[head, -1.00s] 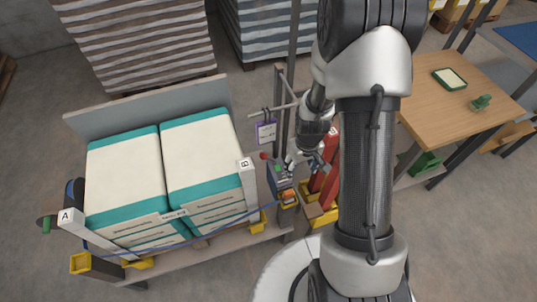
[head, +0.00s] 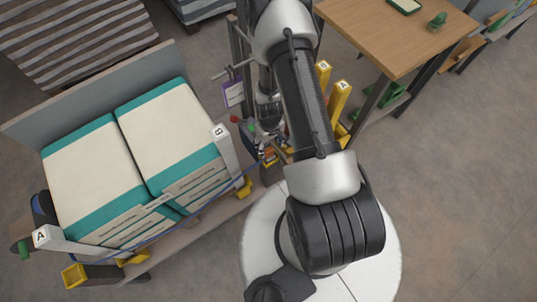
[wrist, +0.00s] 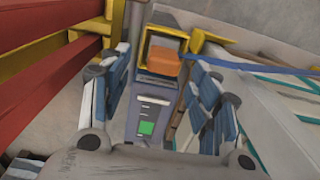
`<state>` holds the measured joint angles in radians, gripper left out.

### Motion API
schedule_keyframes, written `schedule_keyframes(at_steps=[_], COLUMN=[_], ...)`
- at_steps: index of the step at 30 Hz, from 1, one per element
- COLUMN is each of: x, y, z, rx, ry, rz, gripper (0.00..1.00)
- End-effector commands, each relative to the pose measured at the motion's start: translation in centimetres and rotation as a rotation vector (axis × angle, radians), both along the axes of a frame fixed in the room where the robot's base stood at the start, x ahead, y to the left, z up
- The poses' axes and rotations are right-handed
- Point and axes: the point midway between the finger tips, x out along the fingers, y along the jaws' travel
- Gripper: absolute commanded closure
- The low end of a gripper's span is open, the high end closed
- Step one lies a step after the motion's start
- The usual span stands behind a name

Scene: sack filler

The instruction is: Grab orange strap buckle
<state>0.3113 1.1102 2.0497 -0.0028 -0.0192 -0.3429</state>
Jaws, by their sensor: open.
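The orange strap buckle (wrist: 165,62) sits in a yellow-edged holder on top of a grey post with a green panel. A blue strap (wrist: 245,69) runs from beside it to the right. My gripper (wrist: 158,58) is open, with one blue-and-white finger on each side of the post top and the buckle in the gap ahead. I cannot tell whether either finger touches it. In the head view the buckle (head: 269,156) is small and partly hidden by my arm, and the gripper is just behind and above it.
Red and yellow bars (wrist: 55,70) stand close to my gripper's left. Sacks (head: 185,130) lie on a bench at left, with the strap across their front. A post marked B (head: 225,150) stands between them and the buckle. A wooden table (head: 395,35) is at the upper right.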

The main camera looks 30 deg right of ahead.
Motion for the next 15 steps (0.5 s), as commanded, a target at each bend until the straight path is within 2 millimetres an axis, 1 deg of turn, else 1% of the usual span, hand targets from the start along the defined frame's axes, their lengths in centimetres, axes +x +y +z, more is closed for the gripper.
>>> schedule_keyframes(at_steps=[1, 6, 8, 10, 15], x=[-0.1, -0.2, -0.1, -0.1, -0.1], y=[0.1, 0.4, 0.4, 0.4, 0.4], z=[-0.8, -3.6, -4.3, -4.7, -4.6], rx=[0.001, 0.001, 0.001, 0.0, 0.0], ry=[0.002, 0.002, 0.002, 0.001, 0.001], rz=[0.001, 0.0, 0.0, 0.0, 0.0], gripper=[0.43, 0.43, 0.43, 0.43, 0.43])
